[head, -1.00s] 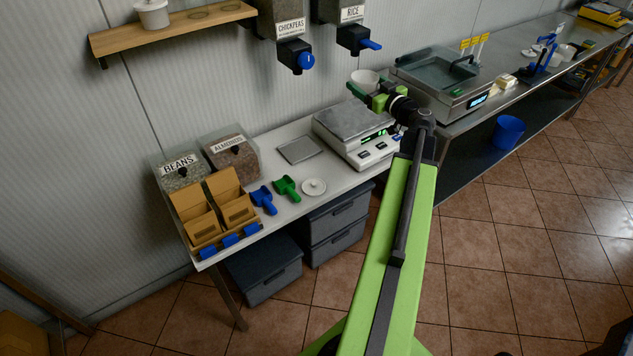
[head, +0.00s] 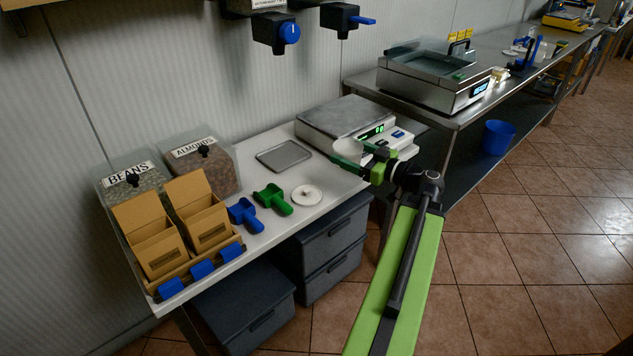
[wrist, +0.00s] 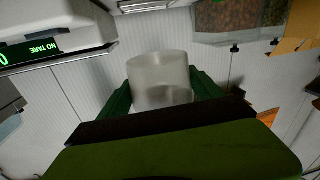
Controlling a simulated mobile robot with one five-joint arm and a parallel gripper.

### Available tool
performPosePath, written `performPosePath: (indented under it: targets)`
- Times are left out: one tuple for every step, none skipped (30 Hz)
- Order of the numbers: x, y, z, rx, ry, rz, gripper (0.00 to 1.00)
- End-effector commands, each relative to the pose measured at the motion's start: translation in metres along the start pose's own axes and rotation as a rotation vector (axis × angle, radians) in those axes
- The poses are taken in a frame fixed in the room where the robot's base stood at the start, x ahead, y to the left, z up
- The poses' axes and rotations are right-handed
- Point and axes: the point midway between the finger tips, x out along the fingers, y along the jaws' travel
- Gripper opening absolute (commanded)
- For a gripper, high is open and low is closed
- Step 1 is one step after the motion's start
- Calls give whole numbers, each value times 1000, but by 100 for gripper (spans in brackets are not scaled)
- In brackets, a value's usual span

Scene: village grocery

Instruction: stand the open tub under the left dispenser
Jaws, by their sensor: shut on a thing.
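My gripper (head: 350,165) is shut on the open tub (head: 348,151), a translucent whitish cup. In the wrist view the tub (wrist: 158,80) sits between the green fingers, and I see no lid on it. The gripper holds it at the scale's front left corner; the gap below it is hard to judge. The left dispenser (head: 270,30), with a blue knob, hangs on the wall at the top, its upper part cut off. A grey square plate (head: 283,157) lies on the counter below it, left of the tub and empty.
The scale (head: 345,123) stands right beside the tub. A white lid (head: 307,196), a green scoop (head: 273,199) and a blue scoop (head: 244,215) lie at the front. The right dispenser (head: 342,20) hangs above the scale. Bins of beans (head: 132,190) and almonds (head: 205,160) stand left.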

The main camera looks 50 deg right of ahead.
Motion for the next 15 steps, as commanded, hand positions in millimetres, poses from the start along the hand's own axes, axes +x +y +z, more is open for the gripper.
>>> performPosePath:
  targets:
    - [14, -1, 18, 0, 0, -5, 37]
    - [23, -1, 23, 0, 0, -5, 37]
    - [34, -2, 30, 0, 1, -5, 37]
    - [42, -2, 35, 0, 0, -5, 37]
    - [50, -2, 39, 0, 0, -5, 37]
    - [60, -2, 45, 0, 0, -4, 37]
    - [67, -2, 49, 0, 0, -4, 37]
    - [73, -2, 52, 0, 0, -3, 37]
    - [80, -2, 55, 0, 0, -2, 37]
    - [85, -2, 57, 0, 0, -2, 37]
    - [88, -2, 58, 0, 0, -1, 37]
    - [92, -2, 60, 0, 0, 0, 37]
    - [94, -2, 60, 0, 0, 0, 37]
    - [94, -2, 60, 0, 0, 1, 37]
    - [95, -2, 59, 0, 0, 1, 37]
